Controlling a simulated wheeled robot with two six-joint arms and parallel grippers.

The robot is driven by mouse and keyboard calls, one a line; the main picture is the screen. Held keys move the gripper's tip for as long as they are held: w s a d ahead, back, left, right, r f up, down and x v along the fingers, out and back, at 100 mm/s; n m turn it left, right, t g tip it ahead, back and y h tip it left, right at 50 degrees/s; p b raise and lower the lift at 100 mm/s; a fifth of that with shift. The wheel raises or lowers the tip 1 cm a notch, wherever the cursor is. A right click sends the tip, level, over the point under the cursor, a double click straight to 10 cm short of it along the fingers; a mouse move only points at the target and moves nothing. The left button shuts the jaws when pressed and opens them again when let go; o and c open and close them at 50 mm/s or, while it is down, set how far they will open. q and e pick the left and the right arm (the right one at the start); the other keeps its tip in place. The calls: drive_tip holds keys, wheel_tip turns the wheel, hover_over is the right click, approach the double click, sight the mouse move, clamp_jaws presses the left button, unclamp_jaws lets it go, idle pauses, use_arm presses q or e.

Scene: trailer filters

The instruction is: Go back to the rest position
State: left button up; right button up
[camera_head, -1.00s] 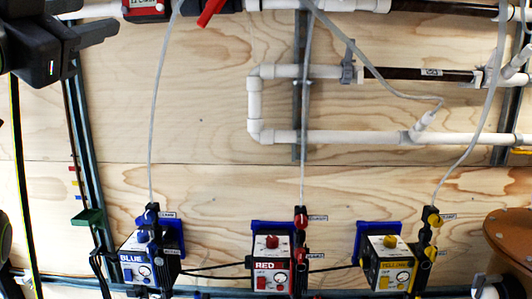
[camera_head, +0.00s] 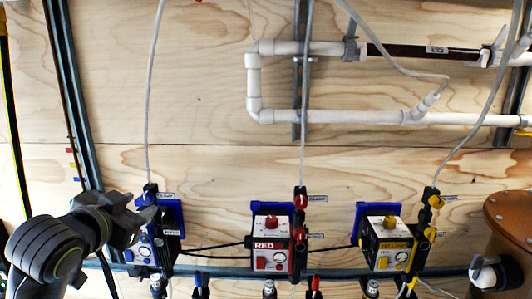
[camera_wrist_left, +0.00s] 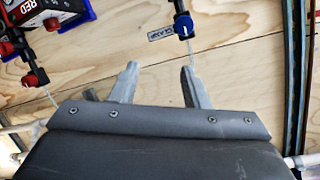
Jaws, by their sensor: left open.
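My left gripper (camera_head: 140,208) is at the lower left in the head view, in front of the blue box (camera_head: 160,250), which it partly hides. In the left wrist view its two fingers (camera_wrist_left: 158,78) stand apart with nothing between them. A blue-tipped clamp (camera_wrist_left: 183,22) with a thin tube shows just beyond the fingers; I cannot tell whether they touch. My right gripper is not in view.
A red box (camera_head: 270,258) and a yellow box (camera_head: 386,252) are mounted along the lower wall, with clamps and tubes beside them. White pipes (camera_head: 330,117) run across the upper right. The plywood (camera_head: 210,160) between is mostly bare. A brown round object (camera_head: 512,235) is at right.

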use_arm(q)
drive_tip(key=s+a+f+n+g+y, duration=0.15)
drive_tip(key=s+f, duration=0.25)
drive_tip(key=f, duration=0.5)
drive_tip(key=s+a+f+n+g, duration=0.15)
drive_tip(key=s+f, duration=0.25)
drive_tip(key=f, duration=0.4)
drive_tip(key=s+a+f+g+y, duration=0.1)
drive_tip(key=s+f+g, duration=0.25)
drive_tip(key=f, duration=0.55)
drive_tip(key=s+a+f+n+g+y, duration=0.1)
drive_tip(key=s+f+n+g, duration=0.1)
drive_tip(key=s+f, duration=0.6)
drive_tip(key=s+f+n+g, duration=0.15)
drive_tip(key=s+f, duration=0.25)
drive_tip(key=s, duration=0.8)
wheel_tip(320, 180, down, 27)
drive_tip(key=s+a+g, duration=0.1)
drive_tip(key=a+g, duration=0.1)
drive_tip(key=s+d+f+g, duration=0.1)
drive_tip(key=s+f, duration=1.4)
drive_tip(key=shift+d+h+b, duration=0.2)
drive_tip(key=shift+h+b, duration=0.15)
